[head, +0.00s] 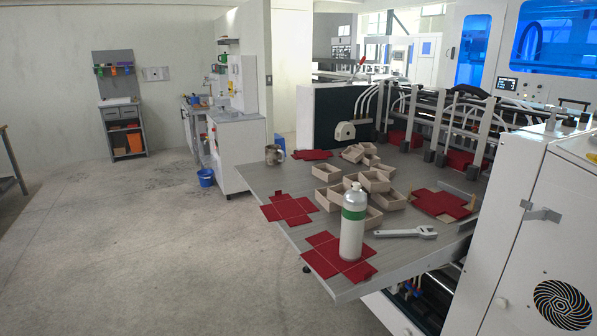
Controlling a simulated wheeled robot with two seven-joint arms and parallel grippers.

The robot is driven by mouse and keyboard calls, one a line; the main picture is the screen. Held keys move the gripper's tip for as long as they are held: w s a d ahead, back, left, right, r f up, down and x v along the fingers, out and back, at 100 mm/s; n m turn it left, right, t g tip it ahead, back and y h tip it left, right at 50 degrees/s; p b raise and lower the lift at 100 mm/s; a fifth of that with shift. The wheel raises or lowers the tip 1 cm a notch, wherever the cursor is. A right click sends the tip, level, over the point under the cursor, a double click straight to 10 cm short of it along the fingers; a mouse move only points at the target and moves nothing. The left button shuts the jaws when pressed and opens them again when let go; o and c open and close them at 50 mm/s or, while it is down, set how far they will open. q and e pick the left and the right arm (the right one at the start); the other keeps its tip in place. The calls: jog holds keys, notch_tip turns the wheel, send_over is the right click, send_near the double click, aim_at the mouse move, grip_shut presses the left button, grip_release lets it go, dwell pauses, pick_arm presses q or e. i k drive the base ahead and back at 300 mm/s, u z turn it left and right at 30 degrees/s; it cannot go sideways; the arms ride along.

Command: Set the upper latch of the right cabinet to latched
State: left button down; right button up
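The white cabinet (535,255) stands at the right edge of the head view, with a round black fan grille low on its face. A grey metal latch (541,213) sits high on this cabinet, near the corner between its narrow side and its front face. One part of it lies on the front face and a smaller piece reaches left past the corner. I cannot tell whether it is latched. A small light fitting (501,303) lies lower, near the same edge. Neither of my grippers is in view.
A grey table (410,263) left of the cabinet carries red card blanks, several small boxes, a white-green bottle (353,225) and a wrench (405,232). A machine with upright posts stands behind it. The floor (130,250) at the left is clear.

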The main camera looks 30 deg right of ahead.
aim_at(539, 214)
jog(key=i, duration=2.75)
jog(key=z, duration=4.05)
jog(key=i, duration=0.5)
jog(key=u, duration=0.05)
